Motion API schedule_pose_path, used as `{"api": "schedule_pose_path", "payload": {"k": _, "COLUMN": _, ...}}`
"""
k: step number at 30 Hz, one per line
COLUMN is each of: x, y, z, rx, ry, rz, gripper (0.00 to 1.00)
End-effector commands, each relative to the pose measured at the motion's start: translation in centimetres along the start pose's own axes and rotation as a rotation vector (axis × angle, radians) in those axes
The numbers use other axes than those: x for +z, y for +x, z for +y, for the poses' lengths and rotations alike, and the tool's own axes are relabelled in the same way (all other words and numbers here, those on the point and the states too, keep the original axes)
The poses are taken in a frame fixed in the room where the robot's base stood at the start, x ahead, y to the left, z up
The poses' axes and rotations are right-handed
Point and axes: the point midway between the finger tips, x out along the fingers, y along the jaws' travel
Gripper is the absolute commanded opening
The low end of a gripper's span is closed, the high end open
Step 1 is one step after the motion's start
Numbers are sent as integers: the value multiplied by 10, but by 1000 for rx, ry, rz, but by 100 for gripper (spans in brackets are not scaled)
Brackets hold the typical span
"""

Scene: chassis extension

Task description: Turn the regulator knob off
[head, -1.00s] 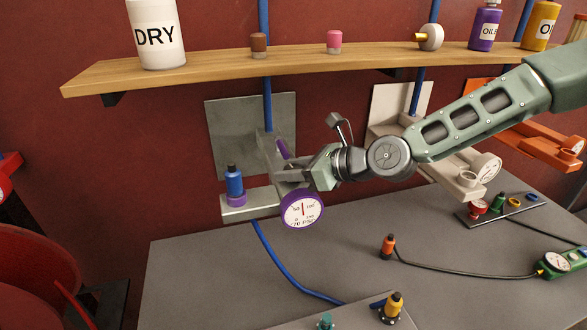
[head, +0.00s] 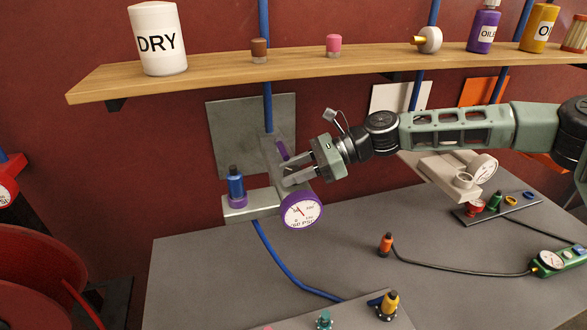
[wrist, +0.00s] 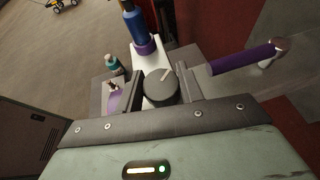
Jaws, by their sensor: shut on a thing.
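The regulator is a light grey block (head: 250,207) on the wall plate, with a purple-rimmed gauge (head: 301,211) at its front and a blue fitting (head: 236,185) with a purple collar on its left. In the wrist view, the round dark knob (wrist: 161,87) with a pale pointer mark sits between the two fingers of my gripper (wrist: 160,85). My gripper is shut on the knob, one finger on each side. In the head view, my gripper (head: 287,176) reaches in from the right, above the gauge, and its fingers mostly hide the knob. The gauge needle leans up and left.
A purple lever (head: 282,150) stands just behind the gripper and also shows in the wrist view (wrist: 243,60). A wooden shelf (head: 215,72) runs above. Grey table (head: 220,290) below carries a blue hose, small fittings and a black cable.

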Motion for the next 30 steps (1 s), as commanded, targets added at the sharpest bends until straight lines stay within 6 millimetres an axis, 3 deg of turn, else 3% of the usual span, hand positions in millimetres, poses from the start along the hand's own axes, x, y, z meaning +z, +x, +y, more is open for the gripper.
{"api": "schedule_pose_path", "payload": {"k": 18, "x": 0, "y": 2, "z": -2, "rx": 505, "ry": -215, "rz": 5, "gripper": 14}}
{"api": "schedule_pose_path", "payload": {"k": 30, "x": 0, "y": 1, "z": -1, "rx": 676, "ry": -283, "rz": 4, "gripper": 14}}
